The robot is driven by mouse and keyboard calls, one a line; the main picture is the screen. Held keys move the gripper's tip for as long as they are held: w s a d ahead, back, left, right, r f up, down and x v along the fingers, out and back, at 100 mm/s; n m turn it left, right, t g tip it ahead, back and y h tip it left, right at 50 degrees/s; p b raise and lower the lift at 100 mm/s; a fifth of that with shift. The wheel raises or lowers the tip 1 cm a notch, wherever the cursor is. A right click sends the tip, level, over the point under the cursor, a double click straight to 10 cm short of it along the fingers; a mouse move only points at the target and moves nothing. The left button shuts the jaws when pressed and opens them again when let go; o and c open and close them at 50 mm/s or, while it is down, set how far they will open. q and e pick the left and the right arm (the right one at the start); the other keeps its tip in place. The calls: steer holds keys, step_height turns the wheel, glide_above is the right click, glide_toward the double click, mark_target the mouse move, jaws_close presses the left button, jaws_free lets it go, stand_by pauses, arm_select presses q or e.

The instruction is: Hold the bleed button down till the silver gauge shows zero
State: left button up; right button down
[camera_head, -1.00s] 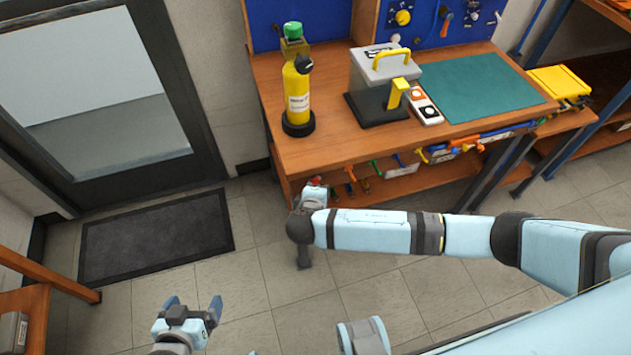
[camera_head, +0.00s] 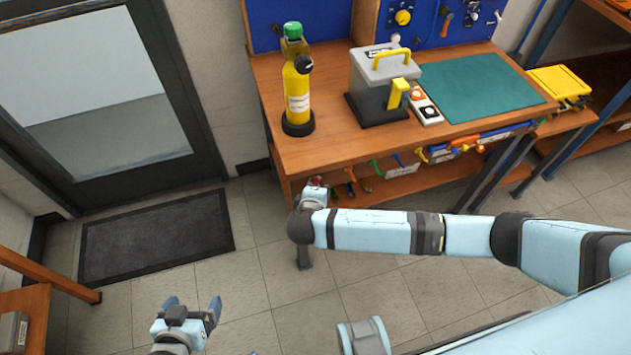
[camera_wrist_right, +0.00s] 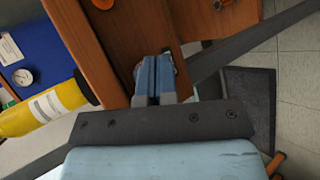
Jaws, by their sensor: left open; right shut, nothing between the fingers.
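A round white-faced gauge (camera_wrist_right: 22,77) shows on the blue panel at the left of the right wrist view; its reading is too small to tell. My right gripper (camera_wrist_right: 155,78) is shut and empty in front of the bench's wood. In the head view it (camera_head: 315,188) is at the bench's front left, partly hidden by its own wrist. Small parts show right behind its fingertips, mostly hidden; I cannot tell whether one is the bleed button or whether the fingers touch it. My left gripper (camera_head: 193,304) is open and empty above the floor.
The wooden bench (camera_head: 345,140) carries a yellow bottle (camera_head: 298,95), a grey box with a yellow handle (camera_head: 372,75) and a green mat (camera_head: 480,88). Several tools hang along its front. A dark floor mat (camera_head: 155,235) lies by the door. The floor around my left gripper is clear.

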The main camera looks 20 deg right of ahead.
steer(key=shift+w, duration=0.4)
steer(key=shift+w, duration=0.25)
stand_by(0.5)
steer(key=shift+w, duration=0.2)
stand_by(0.5)
stand_by(0.7)
stand_by(0.5)
stand_by(2.0)
